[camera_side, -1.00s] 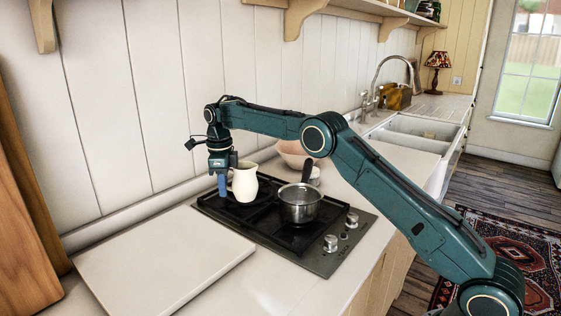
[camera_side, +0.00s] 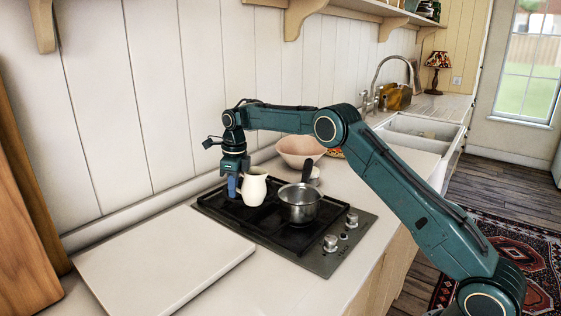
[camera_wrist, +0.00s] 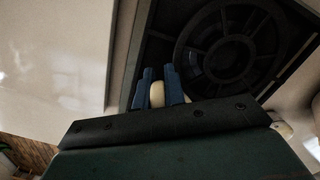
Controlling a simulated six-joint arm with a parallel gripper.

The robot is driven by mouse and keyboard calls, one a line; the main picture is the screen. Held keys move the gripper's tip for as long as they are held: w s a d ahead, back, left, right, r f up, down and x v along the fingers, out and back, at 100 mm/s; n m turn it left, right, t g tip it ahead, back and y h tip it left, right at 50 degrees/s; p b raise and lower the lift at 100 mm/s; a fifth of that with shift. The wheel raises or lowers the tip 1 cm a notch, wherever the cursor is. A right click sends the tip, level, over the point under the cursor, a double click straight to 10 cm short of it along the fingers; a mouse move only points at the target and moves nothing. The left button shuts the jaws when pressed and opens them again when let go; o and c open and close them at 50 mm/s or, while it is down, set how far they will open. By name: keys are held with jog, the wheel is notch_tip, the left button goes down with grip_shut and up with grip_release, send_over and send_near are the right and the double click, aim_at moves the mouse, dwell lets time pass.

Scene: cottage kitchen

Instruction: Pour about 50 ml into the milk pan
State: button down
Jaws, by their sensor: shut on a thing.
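A steel milk pan (camera_side: 301,207) with a dark handle sits on the front right of the hob. My gripper (camera_side: 232,186) is shut on a cream jug (camera_side: 254,188) and holds it upright over the hob, left of the pan. The jug looks clear of the pan. In the wrist view my gripper's blue fingers (camera_wrist: 158,88) close around a small cream part of the jug (camera_wrist: 157,95), seemingly its handle. The jug's inside is hidden, and no liquid shows.
The black hob (camera_side: 258,224) has knobs (camera_side: 331,243) at its front right. A pale board (camera_side: 165,258) lies left of it. A pink bowl (camera_side: 298,150) and a small white dish (camera_side: 315,172) stand behind the pan. The sink (camera_side: 425,130) is farther back.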

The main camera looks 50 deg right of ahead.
aim_at(242, 173)
jog(key=shift+s+d+r+t+y, duration=0.2)
jog(key=shift+s+r+t+y, duration=0.1)
jog(key=shift+r+t, duration=0.25)
jog(key=shift+s+d+r+t+y, duration=0.15)
jog(key=shift+s+r+t+y, duration=0.1)
jog(key=shift+r+t, duration=0.3)
jog(key=shift+s+d+r+t+y, duration=0.25)
jog(key=shift+s+r+t, duration=0.1)
jog(key=shift+r, duration=0.15)
jog(key=shift+s+d+r+t+y, duration=0.15)
jog(key=shift+s+r+t+y, duration=0.05)
jog(key=shift+s+r+t, duration=0.2)
notch_tip(242, 173, up, 5)
jog(key=s+d+t+y, duration=0.1)
jog(key=s+t+y, duration=0.1)
jog(key=t, duration=0.2)
jog(key=shift+s+d+r+y, duration=0.15)
jog(key=shift+s+d+y, duration=0.1)
jog(key=shift+y, duration=0.15)
jog(key=shift+r+t, duration=0.25)
jog(key=shift+t, duration=0.3)
jog(key=shift+s+d+r+t+y, duration=0.2)
jog(key=shift+s+r+t+y, duration=0.1)
jog(key=shift+r+t+y, duration=0.25)
jog(key=shift+s+d+r+t+y, duration=0.3)
jog(key=shift+s+r+t+y, duration=0.15)
jog(key=shift+r+t, duration=0.25)
dwell(0.4)
